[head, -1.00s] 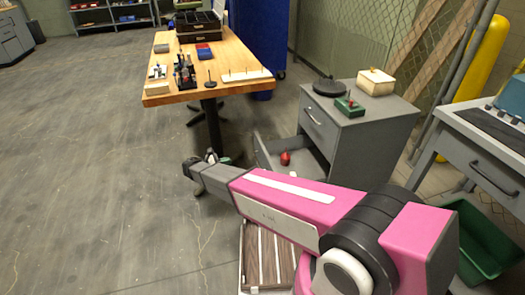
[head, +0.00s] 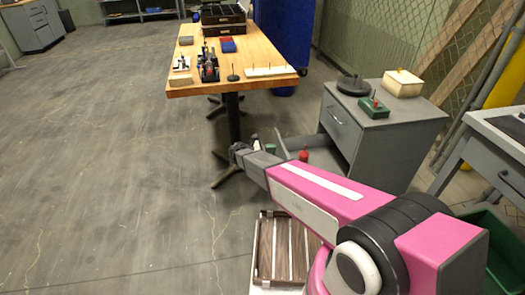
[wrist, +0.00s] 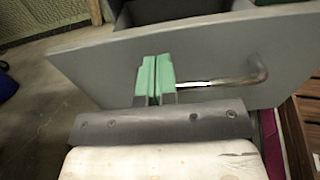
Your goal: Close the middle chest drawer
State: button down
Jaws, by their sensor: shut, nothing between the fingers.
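The grey chest (head: 345,138) stands right of the wooden table, its upper drawer closed. Below that, the middle drawer (head: 322,150) is pulled out to the left, with a red object (head: 304,155) inside. In the wrist view the drawer's grey front panel (wrist: 215,60) crosses the picture, with a metal bar handle (wrist: 235,80). My gripper (wrist: 155,62) is shut and empty, its green fingertips in front of the panel by the handle's left end. Whether they touch the panel is unclear. In the head view my gripper (head: 238,150) is left of the open drawer, partly hiding it.
The wooden table (head: 225,62) with tools stands behind my gripper. On the chest top are a dark disc (head: 353,86), a green block (head: 374,108) and a cream box (head: 403,84). A slatted wooden crate (head: 262,250) sits below my arm. Open floor lies to the left.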

jog(key=shift+x, duration=1)
jog(key=x, duration=2.6)
jog(key=shift+d, duration=0.35)
jog(key=shift+w+d+f, duration=0.15)
jog(key=shift+w, duration=0.05)
